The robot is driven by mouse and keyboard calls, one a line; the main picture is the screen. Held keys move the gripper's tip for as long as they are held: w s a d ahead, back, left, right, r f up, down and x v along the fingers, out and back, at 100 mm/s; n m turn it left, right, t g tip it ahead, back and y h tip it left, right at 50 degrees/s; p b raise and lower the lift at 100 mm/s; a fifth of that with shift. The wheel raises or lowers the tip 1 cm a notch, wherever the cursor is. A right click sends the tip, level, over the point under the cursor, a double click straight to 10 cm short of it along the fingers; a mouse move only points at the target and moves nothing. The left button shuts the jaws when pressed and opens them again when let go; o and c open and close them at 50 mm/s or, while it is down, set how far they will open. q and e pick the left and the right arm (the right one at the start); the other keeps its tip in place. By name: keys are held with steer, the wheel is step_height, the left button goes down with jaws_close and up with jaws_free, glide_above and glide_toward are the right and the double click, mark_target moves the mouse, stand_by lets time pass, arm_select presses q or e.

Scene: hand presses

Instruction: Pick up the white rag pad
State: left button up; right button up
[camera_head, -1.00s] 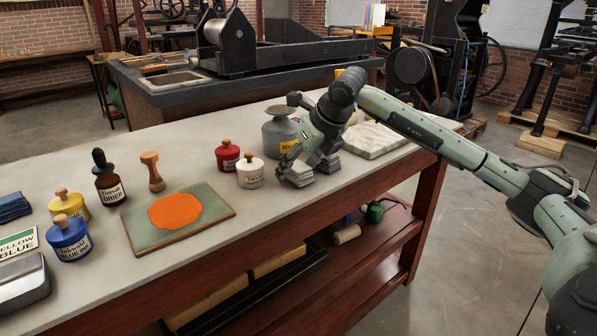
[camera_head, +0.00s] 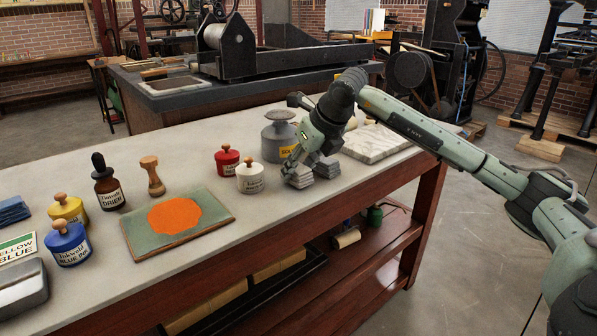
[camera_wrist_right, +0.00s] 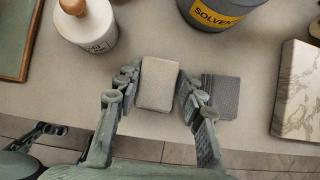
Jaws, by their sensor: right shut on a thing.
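The white rag pad (camera_wrist_right: 158,84) is a pale, rounded block between the fingers of my right gripper (camera_wrist_right: 155,98) in the wrist view. In the head view the pad (camera_head: 300,181) shows partly under my right gripper (camera_head: 296,168), near the front edge of the table. The right gripper is shut on the pad, and I cannot tell whether the pad is clear of the tabletop. My left gripper is not in view.
A white-labelled jar (camera_head: 250,178) and a red jar (camera_head: 227,160) stand left of the gripper. A grey solvent can (camera_head: 277,140) stands behind it. A marble slab (camera_head: 375,143) lies to the right. An inking slab (camera_head: 140,240) with orange ink is further left.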

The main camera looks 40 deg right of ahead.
steer(key=r, duration=0.1)
steer(key=a+r, duration=0.1)
steer(key=r, duration=0.2)
steer(key=shift+w+a+r, duration=0.15)
steer(key=shift+w+a, duration=0.05)
steer(key=shift+a, duration=0.05)
steer(key=a+r, duration=0.1)
steer(key=a, duration=0.2)
steer(key=w+a+r, duration=0.1)
steer(key=a+r, duration=0.1)
steer(key=a, duration=0.1)
steer(key=w+a+r, duration=0.1)
steer(key=a+r, duration=0.1)
steer(key=a, duration=0.1)
steer(key=shift+r, duration=0.25)
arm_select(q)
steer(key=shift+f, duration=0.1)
arm_select(e)
steer(key=shift+w+a+r, duration=0.1)
steer(key=shift+a+r, duration=0.1)
steer(key=shift+a, duration=0.25)
